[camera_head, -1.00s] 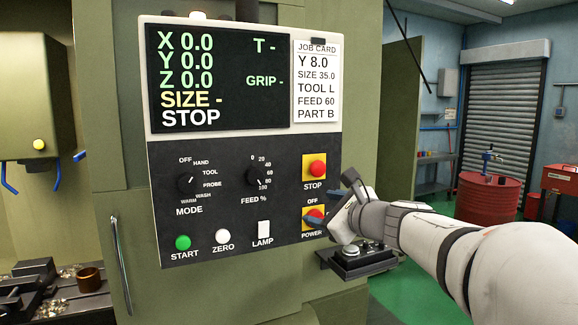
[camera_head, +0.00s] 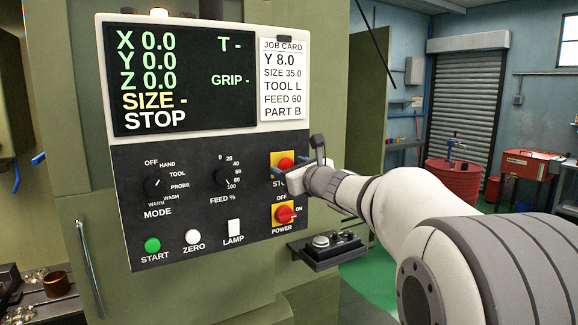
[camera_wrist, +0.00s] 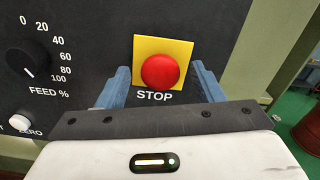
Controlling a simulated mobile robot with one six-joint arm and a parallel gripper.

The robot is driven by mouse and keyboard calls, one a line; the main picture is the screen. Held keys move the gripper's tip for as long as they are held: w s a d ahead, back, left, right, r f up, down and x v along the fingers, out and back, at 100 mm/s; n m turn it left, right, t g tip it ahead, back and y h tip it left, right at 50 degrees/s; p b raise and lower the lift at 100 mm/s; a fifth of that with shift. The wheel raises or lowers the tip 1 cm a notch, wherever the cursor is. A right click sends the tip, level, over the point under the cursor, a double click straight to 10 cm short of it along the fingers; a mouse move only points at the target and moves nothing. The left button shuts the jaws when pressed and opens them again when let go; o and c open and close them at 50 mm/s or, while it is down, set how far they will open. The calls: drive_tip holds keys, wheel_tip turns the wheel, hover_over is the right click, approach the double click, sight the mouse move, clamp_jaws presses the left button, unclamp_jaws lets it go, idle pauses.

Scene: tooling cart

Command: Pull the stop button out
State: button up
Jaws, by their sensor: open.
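The red stop button (camera_head: 285,164) sits on a yellow square plate on the dark control panel (camera_head: 200,220). In the wrist view the stop button (camera_wrist: 160,71) shows whole, with the STOP label below it. My gripper (camera_head: 300,162) is at the panel's right side, in front of the button and partly covering the plate and label. In the wrist view my gripper (camera_wrist: 160,82) is open, one blue finger to each side of the button. I cannot tell whether the fingers touch it. The screen (camera_head: 185,75) reads STOP.
The FEED % knob (camera_head: 228,177) is to the left. A job card (camera_head: 283,80) is above.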

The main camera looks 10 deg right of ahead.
drive_tip(key=shift+c, duration=0.5)
drive_tip(key=c, duration=1)
drive_tip(key=shift+o, duration=0.2)
drive_tip(key=shift+s+d+f+b, duration=0.1)
drive_tip(key=shift+s+f+b, duration=0.2)
drive_tip(key=shift+b, duration=0.35)
drive_tip(key=shift+s+r, duration=0.15)
drive_tip(key=shift+s, duration=0.1)
drive_tip(key=shift+w, duration=0.1)
drive_tip(key=o, duration=1.1)
drive_tip(key=shift+r, duration=0.1)
drive_tip(key=shift+c, duration=0.2)
